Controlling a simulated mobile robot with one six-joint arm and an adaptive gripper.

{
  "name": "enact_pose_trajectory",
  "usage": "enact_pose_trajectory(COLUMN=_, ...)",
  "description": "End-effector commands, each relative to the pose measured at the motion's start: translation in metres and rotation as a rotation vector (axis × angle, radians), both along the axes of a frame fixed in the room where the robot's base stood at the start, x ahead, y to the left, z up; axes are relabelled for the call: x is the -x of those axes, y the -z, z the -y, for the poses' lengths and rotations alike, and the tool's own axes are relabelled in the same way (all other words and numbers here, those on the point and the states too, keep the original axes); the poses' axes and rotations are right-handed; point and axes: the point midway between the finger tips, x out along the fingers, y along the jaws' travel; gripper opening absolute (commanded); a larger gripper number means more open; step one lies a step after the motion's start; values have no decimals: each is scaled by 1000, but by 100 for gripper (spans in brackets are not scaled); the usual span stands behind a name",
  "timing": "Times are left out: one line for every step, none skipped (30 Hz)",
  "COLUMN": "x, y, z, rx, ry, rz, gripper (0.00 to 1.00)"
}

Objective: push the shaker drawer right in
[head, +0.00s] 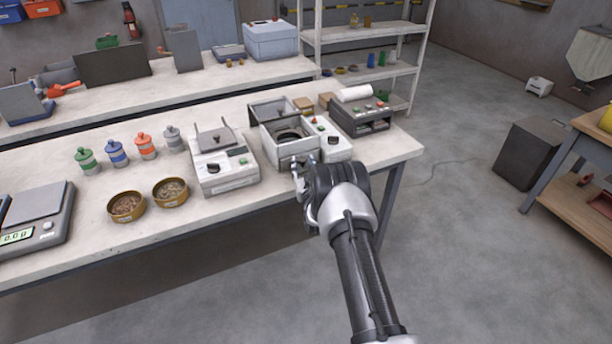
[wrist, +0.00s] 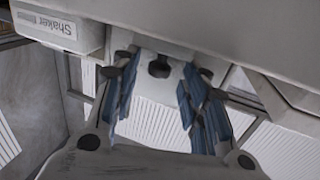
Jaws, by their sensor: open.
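The shaker (head: 287,155) is a light grey box on the bench, with a raised grey lid (head: 272,109) behind. A dark round ring shows in its open top section, which looks like the drawer (head: 268,132); how far out it stands I cannot tell. My gripper (head: 305,167) is at the shaker's front, low down. In the wrist view my gripper (wrist: 160,85) is open, blue-padded fingers apart. A pale front piece with a dark knob (wrist: 159,68) shows between and beyond the fingers. Whether they touch it I cannot tell. A shaker label (wrist: 58,25) is at upper left.
A balance-like device (head: 220,165) stands left of the shaker and a printer (head: 362,112) to its right. Two bowls of pellets (head: 127,205) and several coloured bottles (head: 117,153) stand further left.

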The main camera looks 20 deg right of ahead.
Motion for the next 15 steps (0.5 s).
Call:
enact_pose_trajectory(x=6, y=0, z=-1, rx=-1, ry=0, rz=-2, gripper=41)
enact_pose_trajectory(x=11, y=1, z=-3, rx=-1, ry=0, rz=-3, gripper=41)
enact_pose_trajectory(x=17, y=0, z=-4, rx=-1, ry=0, rz=-3, gripper=41)
enact_pose_trajectory(x=22, y=0, z=-6, rx=-1, ry=0, rz=-3, gripper=41)
enact_pose_trajectory(x=29, y=0, z=-7, rx=-1, ry=0, rz=-4, gripper=41)
enact_pose_trajectory(x=37, y=1, z=-10, rx=-1, ry=0, rz=-4, gripper=41)
enact_pose_trajectory(x=43, y=0, z=-11, rx=-1, ry=0, rz=-4, gripper=41)
enact_pose_trajectory(x=49, y=0, z=-13, rx=-1, ry=0, rz=-3, gripper=41)
enact_pose_trajectory(x=57, y=0, z=-15, rx=-1, ry=0, rz=-4, gripper=41)
enact_pose_trajectory(x=63, y=1, z=-17, rx=-1, ry=0, rz=-5, gripper=41)
enact_pose_trajectory(x=69, y=0, z=-18, rx=-1, ry=0, rz=-4, gripper=41)
enact_pose_trajectory(x=76, y=0, z=-20, rx=-1, ry=0, rz=-3, gripper=41)
enact_pose_trajectory(x=81, y=0, z=-21, rx=-1, ry=0, rz=-3, gripper=41)
enact_pose_trajectory(x=86, y=0, z=-23, rx=-1, ry=0, rz=-3, gripper=41)
enact_pose_trajectory(x=91, y=0, z=-24, rx=-1, ry=0, rz=-3, gripper=41)
